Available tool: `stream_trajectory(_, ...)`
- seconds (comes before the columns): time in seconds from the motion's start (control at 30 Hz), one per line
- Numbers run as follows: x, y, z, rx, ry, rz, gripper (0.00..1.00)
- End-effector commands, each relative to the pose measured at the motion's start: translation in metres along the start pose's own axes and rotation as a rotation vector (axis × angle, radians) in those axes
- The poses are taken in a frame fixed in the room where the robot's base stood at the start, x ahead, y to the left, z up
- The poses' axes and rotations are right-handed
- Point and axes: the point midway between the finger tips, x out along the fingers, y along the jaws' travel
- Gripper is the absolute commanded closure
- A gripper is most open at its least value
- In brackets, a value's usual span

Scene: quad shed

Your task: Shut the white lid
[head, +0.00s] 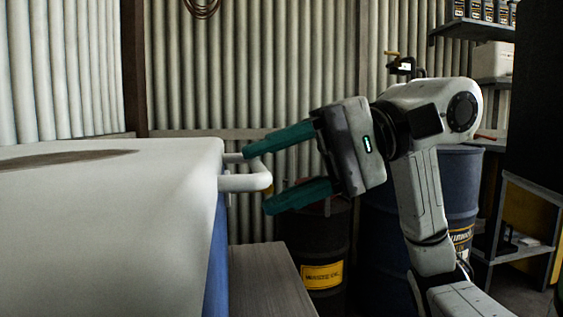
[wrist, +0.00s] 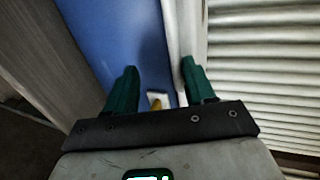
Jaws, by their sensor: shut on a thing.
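The white lid (head: 110,215) fills the left of the head view, its broad top roughly level with a brown patch on it. Below its right edge is a blue body (head: 216,262), which also shows in the wrist view (wrist: 115,35). A white handle (head: 240,183) with a yellowish end sticks out from the lid's right edge; part of it shows in the wrist view (wrist: 157,99). Whether any gap remains under the lid is hidden.
A grey bench or ledge (head: 265,280) lies below the handle. A dark waste oil drum (head: 315,245) and a blue drum (head: 460,190) stand behind my arm. Shelves (head: 480,30) are at the right, and corrugated walls (head: 250,70) close off the back.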

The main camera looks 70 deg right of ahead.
Motion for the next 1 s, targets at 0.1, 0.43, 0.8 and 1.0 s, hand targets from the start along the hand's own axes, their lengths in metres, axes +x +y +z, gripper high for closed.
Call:
stream_trajectory(0.1,0.002,0.004,0.001,0.0,-0.002,0.015,0.63)
stream_trajectory(0.43,-0.001,0.002,0.0,0.001,-0.001,0.014,0.63)
stream_trajectory(0.8,-0.064,-0.003,-0.001,0.002,0.003,0.004,0.63)
stream_trajectory(1.0,-0.095,-0.003,-0.001,0.001,0.003,0.002,0.63)
